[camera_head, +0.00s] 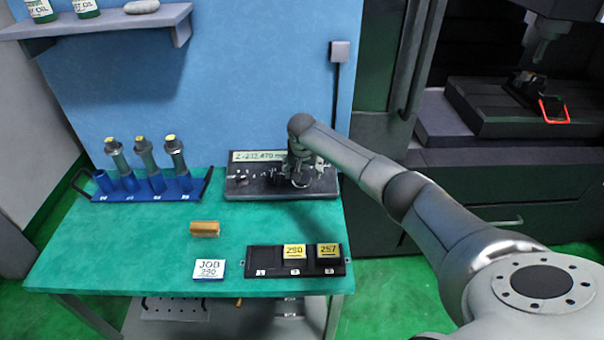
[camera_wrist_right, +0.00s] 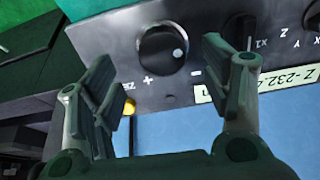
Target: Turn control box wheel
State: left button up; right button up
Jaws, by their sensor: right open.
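The control box (camera_head: 262,190) stands at the back right of the green table, its display reading about Z-232.470. Its round black wheel (camera_wrist_right: 162,50) has a white mark and sits between plus and minus signs in the right wrist view. My right gripper (camera_wrist_right: 160,75) is open, with one finger to each side of the wheel in that view; it does not look closed on the wheel. In the head view my right gripper (camera_head: 300,175) is over the right part of the control box and partly hides it. My left gripper is not in view.
A blue rack (camera_head: 140,190) with several tool holders stands at the back left. A brown block (camera_head: 205,229), a JOB card (camera_head: 209,269) and a black tray (camera_head: 262,262) with two yellow-labelled blocks lie in front. The machine (camera_head: 480,110) stands at right.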

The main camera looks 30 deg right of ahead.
jog(key=x, duration=0.4)
jog(key=shift+w+a, duration=0.1)
jog(key=shift+w, duration=0.1)
jog(key=shift+f, duration=0.1)
jog(key=shift+w+f, duration=0.15)
jog(key=shift+f, duration=0.15)
jog(key=c, duration=1.1)
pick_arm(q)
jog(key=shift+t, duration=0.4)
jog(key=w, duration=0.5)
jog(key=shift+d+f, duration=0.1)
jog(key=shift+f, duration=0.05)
pick_arm(e)
jog(key=shift+o, duration=0.2)
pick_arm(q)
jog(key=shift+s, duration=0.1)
pick_arm(e)
jog(key=shift+n, duration=0.4)
